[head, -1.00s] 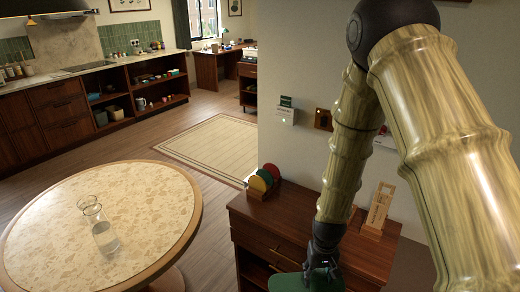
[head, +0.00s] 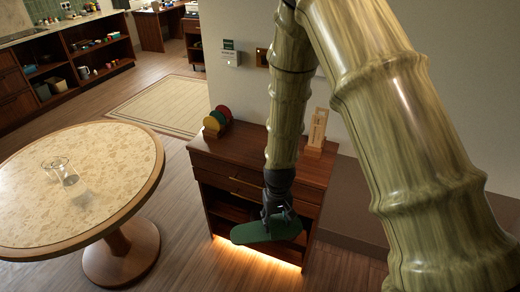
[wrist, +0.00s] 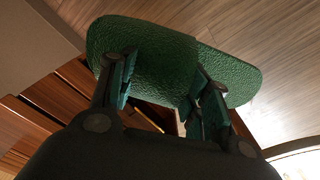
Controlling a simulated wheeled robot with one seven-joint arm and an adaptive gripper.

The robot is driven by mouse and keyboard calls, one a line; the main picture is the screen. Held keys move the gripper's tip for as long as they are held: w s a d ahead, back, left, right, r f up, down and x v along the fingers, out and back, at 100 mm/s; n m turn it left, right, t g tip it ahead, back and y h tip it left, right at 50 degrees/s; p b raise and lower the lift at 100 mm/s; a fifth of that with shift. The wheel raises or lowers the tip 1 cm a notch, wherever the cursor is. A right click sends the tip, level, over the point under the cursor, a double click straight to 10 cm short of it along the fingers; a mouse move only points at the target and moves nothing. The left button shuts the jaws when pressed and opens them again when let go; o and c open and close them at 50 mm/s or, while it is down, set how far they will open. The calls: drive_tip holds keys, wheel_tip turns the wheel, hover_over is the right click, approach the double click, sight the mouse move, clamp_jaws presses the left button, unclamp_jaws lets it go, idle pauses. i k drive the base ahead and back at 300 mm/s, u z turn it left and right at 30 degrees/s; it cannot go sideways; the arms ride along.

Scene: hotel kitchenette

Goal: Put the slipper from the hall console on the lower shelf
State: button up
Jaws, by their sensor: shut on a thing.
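My gripper (head: 277,210) is shut on the green slipper (head: 262,233), which it holds roughly level in front of the open lower part of the hall console (head: 240,146). In the wrist view, the two fingers of my gripper (wrist: 165,78) clasp the textured green slipper (wrist: 158,42). The console has drawers with a brass-coloured pull above dark open shelving (head: 222,208). The slipper and gripper hide much of that opening, including part of the lower shelf. I cannot tell how far the slipper is from the shelf edge.
On the console top stand a rack of coloured discs (head: 217,121) and a wooden stand (head: 317,131). A round table (head: 75,150) with a glass carafe (head: 68,175) is at left. Light glows on the floor below the console. Floor between table and console is clear.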

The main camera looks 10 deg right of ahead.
sight(281, 245)
drive_tip(key=u, duration=1.3)
drive_tip(key=i, duration=1.35)
drive_tip(key=z, duration=1.95)
drive_tip(key=i, duration=0.5)
